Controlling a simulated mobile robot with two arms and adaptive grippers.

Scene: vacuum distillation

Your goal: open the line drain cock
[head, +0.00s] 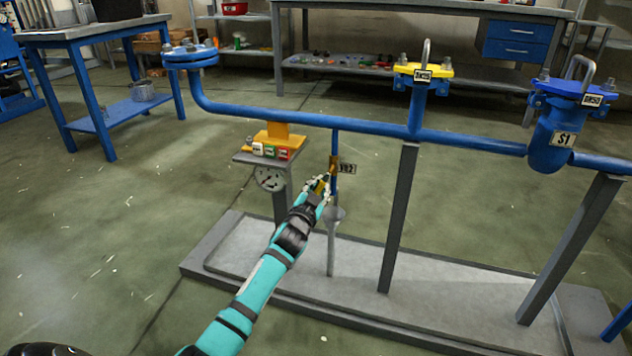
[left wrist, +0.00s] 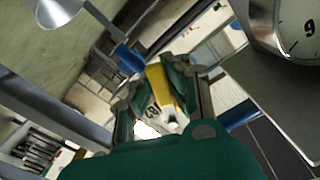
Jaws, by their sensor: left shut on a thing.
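The line drain cock (head: 335,163) is a small brass valve on a thin blue drop pipe (head: 334,144) under the blue main line. A tag (head: 347,169) hangs beside it. Its yellow lever (left wrist: 160,88) lies between the two fingers of my left gripper (left wrist: 163,95) in the left wrist view. In the head view my left gripper (head: 321,186) reaches up from the lower left and is shut on the lever, hiding much of it. The lever's exact angle to the pipe is unclear. A grey funnel (head: 335,214) stands below the cock. My right gripper is out of view.
A dial gauge (head: 269,178) under a small grey shelf (head: 262,161) is close left of my left gripper; the gauge fills the upper right of the left wrist view (left wrist: 297,30). A grey post (head: 398,220) stands to the right. Open floor lies left of the grey base (head: 222,262).

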